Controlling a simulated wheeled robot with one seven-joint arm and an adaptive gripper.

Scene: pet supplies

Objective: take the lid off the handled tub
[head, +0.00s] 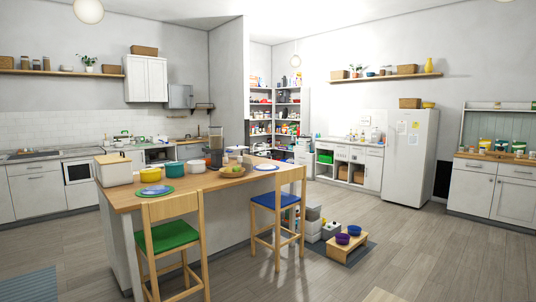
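I cannot tell for certain which thing is the handled tub. A white box-shaped container with a tan top (115,170) stands at the left end of the island counter. Grey and white bins (313,225) stand on the floor behind the blue-seated chair. My gripper is not in view.
The wooden-topped island (208,183) holds bowls, pots and plates. A green-seated chair (168,238) and a blue-seated chair (277,201) stand before it. The right-hand floor (450,255) is clear.

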